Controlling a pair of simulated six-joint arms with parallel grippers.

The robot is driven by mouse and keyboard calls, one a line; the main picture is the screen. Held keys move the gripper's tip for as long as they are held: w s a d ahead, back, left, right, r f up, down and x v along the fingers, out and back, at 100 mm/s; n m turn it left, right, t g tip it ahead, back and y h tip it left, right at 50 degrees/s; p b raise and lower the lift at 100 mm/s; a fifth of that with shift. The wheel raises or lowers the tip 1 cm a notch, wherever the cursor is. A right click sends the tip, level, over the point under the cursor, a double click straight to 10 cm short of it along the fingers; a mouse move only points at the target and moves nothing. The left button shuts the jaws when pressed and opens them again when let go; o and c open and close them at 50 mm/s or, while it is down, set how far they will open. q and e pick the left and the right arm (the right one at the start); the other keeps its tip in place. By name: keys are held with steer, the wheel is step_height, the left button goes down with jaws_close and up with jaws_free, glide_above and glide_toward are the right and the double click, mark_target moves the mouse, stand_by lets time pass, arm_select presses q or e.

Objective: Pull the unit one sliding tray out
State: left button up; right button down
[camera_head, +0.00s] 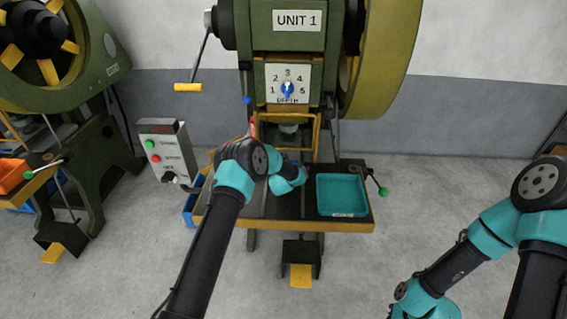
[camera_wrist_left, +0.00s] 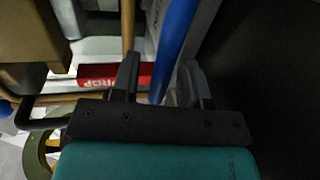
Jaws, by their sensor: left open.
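The press marked UNIT 1 (camera_head: 297,20) stands at the centre of the head view. Its dark bench with a yellow front edge (camera_head: 300,226) carries a teal bin (camera_head: 342,196) on the right. My left arm reaches over the bench's left-middle part and hides the area below the press head. I cannot single out the sliding tray there. In the left wrist view my left gripper (camera_wrist_left: 158,80) is open. A blue bar (camera_wrist_left: 175,42) runs between its fingers; I cannot tell if they touch it. My right arm is at the right of the head view, its gripper out of frame.
A grey control box (camera_head: 165,152) stands left of the bench. A red lettered block (camera_wrist_left: 115,75) and a tan rod (camera_wrist_left: 128,25) lie close to the left fingers. A green-knobbed lever (camera_head: 382,190) sticks out at the bench's right. Floor in front is mostly clear.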

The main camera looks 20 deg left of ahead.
arm_select(q)
steer(key=shift+c, duration=0.4)
jaws_close()
